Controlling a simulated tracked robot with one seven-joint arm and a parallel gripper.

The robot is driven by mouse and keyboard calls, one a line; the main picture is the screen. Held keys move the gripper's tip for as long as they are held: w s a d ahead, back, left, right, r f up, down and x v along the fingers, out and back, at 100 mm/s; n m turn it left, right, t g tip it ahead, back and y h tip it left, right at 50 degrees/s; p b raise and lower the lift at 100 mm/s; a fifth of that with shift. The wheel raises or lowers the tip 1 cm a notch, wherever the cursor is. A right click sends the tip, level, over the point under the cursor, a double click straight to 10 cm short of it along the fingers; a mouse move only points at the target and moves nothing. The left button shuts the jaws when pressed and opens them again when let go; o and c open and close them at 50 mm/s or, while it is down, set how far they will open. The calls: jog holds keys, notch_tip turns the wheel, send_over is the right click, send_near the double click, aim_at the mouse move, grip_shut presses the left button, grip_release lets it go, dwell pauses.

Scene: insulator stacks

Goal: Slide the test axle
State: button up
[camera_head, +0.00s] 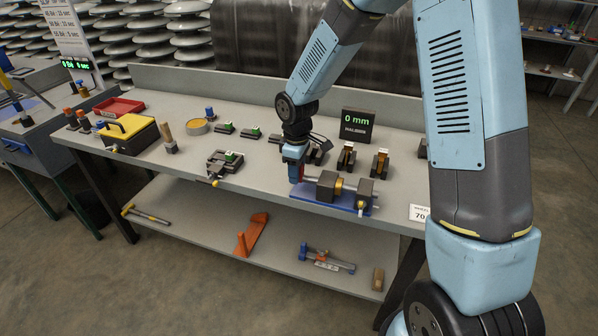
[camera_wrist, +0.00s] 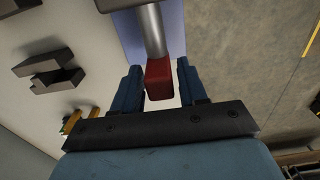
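The test axle shows as a grey rod (camera_wrist: 152,32) with a red block (camera_wrist: 159,78) on its end in the wrist view. My gripper (camera_wrist: 160,85) has one blue finger on each side of the red block, with narrow gaps showing. In the head view my gripper (camera_head: 295,178) points down at the left end of the axle fixture. My gripper hides most of the red block there.
A display reading 0 mm (camera_head: 358,122) stands behind the fixture. Two small dark stands with brown pieces (camera_head: 347,158) are to its right rear. A dark clamp-like device (camera_head: 224,162), a yellow case (camera_head: 129,133) and a red tray (camera_head: 119,107) lie to the left on the bench.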

jog(key=shift+o, duration=0.6)
jog(key=shift+d, duration=0.1)
notch_tip(320, 180, up, 14)
jog(key=shift+f, duration=0.15)
jog(key=s+d+r+m+t, duration=0.3)
jog(key=s+d+r+m, duration=0.4)
jog(key=s+d+r, duration=0.45)
jog(key=s+d+r+m+t, duration=0.2)
jog(key=s+d+r+m, duration=0.2)
jog(key=s+d+m, duration=0.3)
jog(key=shift+s+d+r+t, duration=0.15)
jog(key=shift+s+d+t, duration=0.15)
jog(key=shift+s+d, duration=2.2)
